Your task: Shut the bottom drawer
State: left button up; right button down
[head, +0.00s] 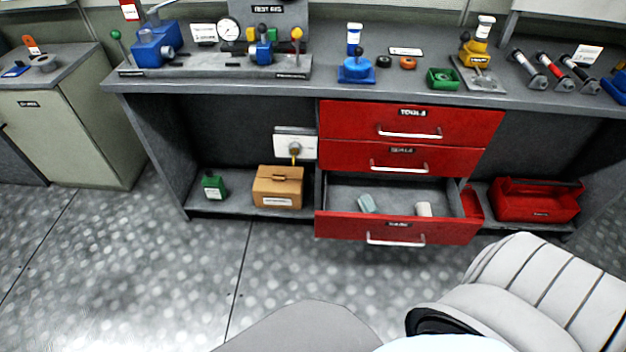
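The bottom drawer (345,224) is red and stands pulled out from the bench. It has a pale bar handle (395,241) on its front. Inside the open drawer lie a pale green-grey item (366,204) and a small white item (424,209). The middle drawer (345,156) and top drawer (350,118) above it look shut. Part of my own white and grey body shows at the bottom and lower right. Neither of my grippers can be seen.
The grey workbench (330,88) carries a test rig, blue, green and yellow parts and several cylinders. A cardboard box (278,188) and green box (213,187) sit on the lower shelf, a red toolbox (536,203) at right. The floor (180,270) before the drawers is clear at left.

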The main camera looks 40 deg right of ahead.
aim_at(396, 197)
jog(key=z, duration=0.45)
jog(key=i, duration=0.9)
jog(key=z, duration=0.8)
